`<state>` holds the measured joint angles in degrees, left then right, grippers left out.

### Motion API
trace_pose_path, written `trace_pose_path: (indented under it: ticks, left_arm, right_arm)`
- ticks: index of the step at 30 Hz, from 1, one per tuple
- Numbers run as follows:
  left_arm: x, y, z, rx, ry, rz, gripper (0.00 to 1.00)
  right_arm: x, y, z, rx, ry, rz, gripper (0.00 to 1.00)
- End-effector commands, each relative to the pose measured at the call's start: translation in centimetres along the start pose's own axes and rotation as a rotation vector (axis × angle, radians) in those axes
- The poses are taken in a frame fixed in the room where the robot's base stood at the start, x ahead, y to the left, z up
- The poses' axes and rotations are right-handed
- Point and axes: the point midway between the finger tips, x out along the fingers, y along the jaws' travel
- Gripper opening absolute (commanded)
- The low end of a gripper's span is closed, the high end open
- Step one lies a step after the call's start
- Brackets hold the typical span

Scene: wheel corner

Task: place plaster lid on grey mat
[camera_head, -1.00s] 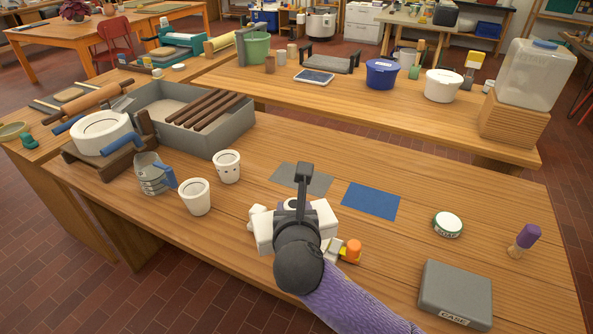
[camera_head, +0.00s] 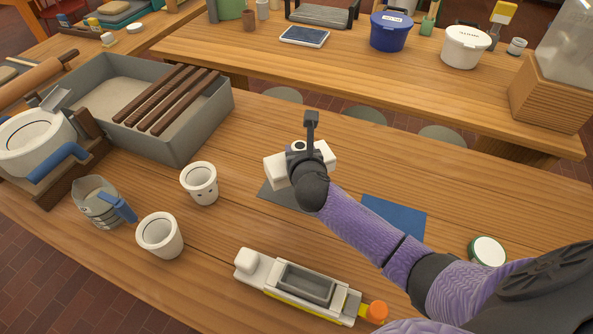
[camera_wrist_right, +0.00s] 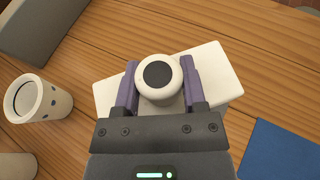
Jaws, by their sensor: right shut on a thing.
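The plaster lid (camera_head: 277,172) is a white slab with a round, dark-topped knob, also seen in the wrist view (camera_wrist_right: 215,72). My right gripper (camera_head: 308,150) is shut on the knob, with one purple finger on each side in the wrist view (camera_wrist_right: 160,82). The lid is over the grey mat (camera_head: 272,197), whose near part shows below it; the rest is hidden by the lid and my arm. I cannot tell whether they touch. My left gripper is not in view.
The white mould base (camera_head: 262,272) with a grey hollow lies at the front, an orange knob at its right end. A blue mat (camera_head: 395,217) is right of the grey one. Two white cups (camera_head: 199,182) (camera_head: 160,235) and a grey tub (camera_head: 190,140) stand left. A round tin (camera_head: 487,250) is at right.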

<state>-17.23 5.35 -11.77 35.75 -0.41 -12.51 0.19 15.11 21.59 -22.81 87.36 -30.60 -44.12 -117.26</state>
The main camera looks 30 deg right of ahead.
Motion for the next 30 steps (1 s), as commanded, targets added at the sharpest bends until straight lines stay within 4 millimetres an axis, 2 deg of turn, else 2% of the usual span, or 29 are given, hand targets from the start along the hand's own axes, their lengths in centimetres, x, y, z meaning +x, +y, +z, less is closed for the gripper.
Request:
trace_pose_path:
  ticks: [1,7,11,21,22,26,27,30]
  left_arm:
    - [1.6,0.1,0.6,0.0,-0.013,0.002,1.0]
    - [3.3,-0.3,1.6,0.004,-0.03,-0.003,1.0]
    - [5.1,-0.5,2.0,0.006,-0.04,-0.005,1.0]
    - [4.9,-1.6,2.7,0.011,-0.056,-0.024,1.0]
    - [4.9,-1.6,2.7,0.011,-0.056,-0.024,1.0]
    - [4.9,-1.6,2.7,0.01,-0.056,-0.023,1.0]
    - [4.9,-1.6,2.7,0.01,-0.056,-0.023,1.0]
    - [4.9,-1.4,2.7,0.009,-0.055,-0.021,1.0]
  right_arm:
    - [0.9,0.0,-2.2,0.001,0.006,-0.002,0.0]
    - [2.0,0.0,-4.8,0.001,0.002,-0.001,0.0]
    - [3.0,0.0,-7.2,0.0,0.004,-0.001,0.0]
    - [3.0,0.0,-7.3,0.0,0.001,0.0,0.0]
    - [3.0,0.0,-7.3,0.0,0.001,0.0,0.58]
    - [3.0,0.0,-7.2,0.0,0.001,0.0,0.85]
    - [3.0,0.0,-7.2,0.0,0.001,-0.001,0.89]
    - [3.0,0.0,-7.2,0.0,0.001,-0.001,0.89]
